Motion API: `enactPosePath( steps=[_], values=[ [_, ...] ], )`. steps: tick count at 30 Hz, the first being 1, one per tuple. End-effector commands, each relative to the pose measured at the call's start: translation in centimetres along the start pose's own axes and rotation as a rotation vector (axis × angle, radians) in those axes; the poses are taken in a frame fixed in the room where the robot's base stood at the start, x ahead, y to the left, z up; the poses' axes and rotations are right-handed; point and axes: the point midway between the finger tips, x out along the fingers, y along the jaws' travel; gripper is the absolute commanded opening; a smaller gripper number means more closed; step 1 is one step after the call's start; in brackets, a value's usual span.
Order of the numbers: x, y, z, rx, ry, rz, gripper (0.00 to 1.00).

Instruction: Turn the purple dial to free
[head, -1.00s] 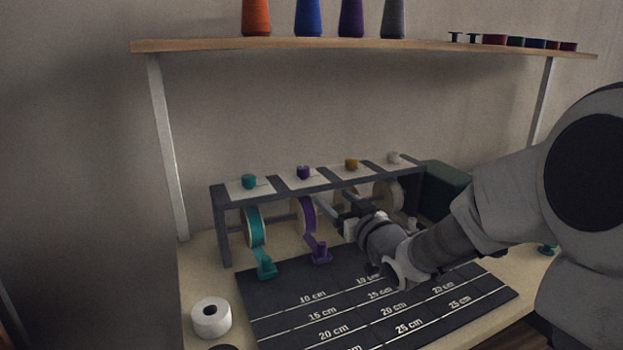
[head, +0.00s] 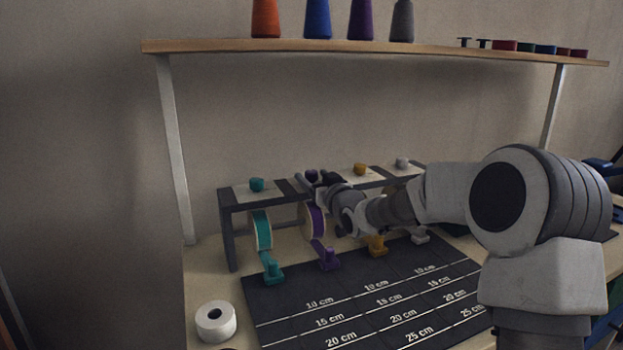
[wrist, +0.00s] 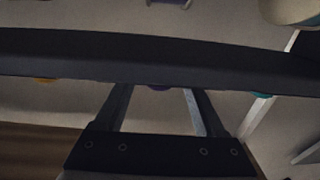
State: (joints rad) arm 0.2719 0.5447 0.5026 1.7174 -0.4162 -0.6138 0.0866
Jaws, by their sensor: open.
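The purple dial (head: 311,174) sits on top of the dark ribbon rack (head: 226,228), second from the left. My gripper (head: 314,181) is up at the rack's top beside this dial and hides part of it.
A teal dial (head: 257,184), an orange dial (head: 360,169) and a white dial (head: 402,163) stand on the same rack. A shelf (head: 400,46) with thread cones spans above. A black measuring mat (head: 290,298) and a white roll (head: 216,321) lie in front.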

Motion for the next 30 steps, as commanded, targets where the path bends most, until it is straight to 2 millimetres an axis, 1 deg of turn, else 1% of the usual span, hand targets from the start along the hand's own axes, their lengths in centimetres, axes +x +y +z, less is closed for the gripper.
enactPosePath(
  steps=[3, 6, 16, 28, 30],
  values=[
    [1.1, 0.0, 0.1, 0.001, 0.001, 0.000, 0.72],
    [1.5, 0.0, 0.0, 0.000, 0.000, 0.000, 0.72],
    [1.7, 0.0, 0.0, 0.000, 0.000, 0.000, 0.72],
    [1.7, 0.0, 0.0, 0.000, 0.000, 0.000, 0.00],
    [1.7, 0.0, 0.0, 0.000, 0.000, 0.000, 0.00]
  ],
)
